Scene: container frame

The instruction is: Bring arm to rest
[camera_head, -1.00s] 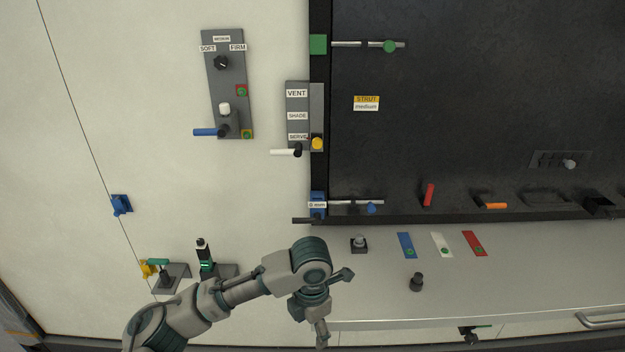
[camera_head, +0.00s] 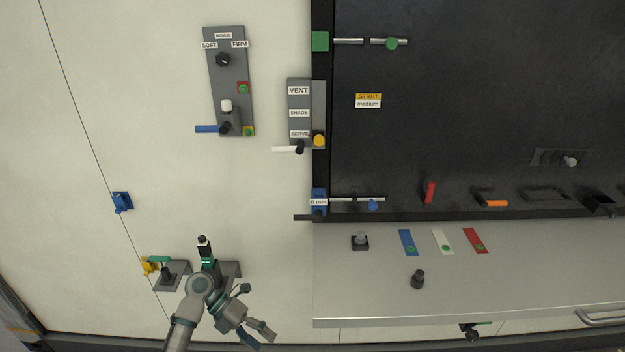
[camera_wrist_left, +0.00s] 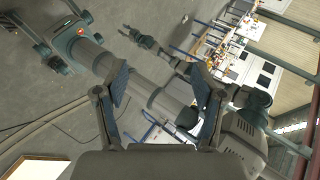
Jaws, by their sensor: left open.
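My left arm comes in at the bottom left of the head view. Its gripper (camera_head: 254,333) hangs low in front of the wall, below the small grey bracket (camera_head: 231,272), with its fingers spread and nothing between them. In the left wrist view the two fingers (camera_wrist_left: 160,92) stand apart, with only my own body parts, the floor and the far hall behind them.
A grey shelf (camera_head: 380,290) juts out to the right, carrying blue, white and red tags and a dark knob (camera_head: 418,279). A black panel (camera_head: 450,90) stands above it.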

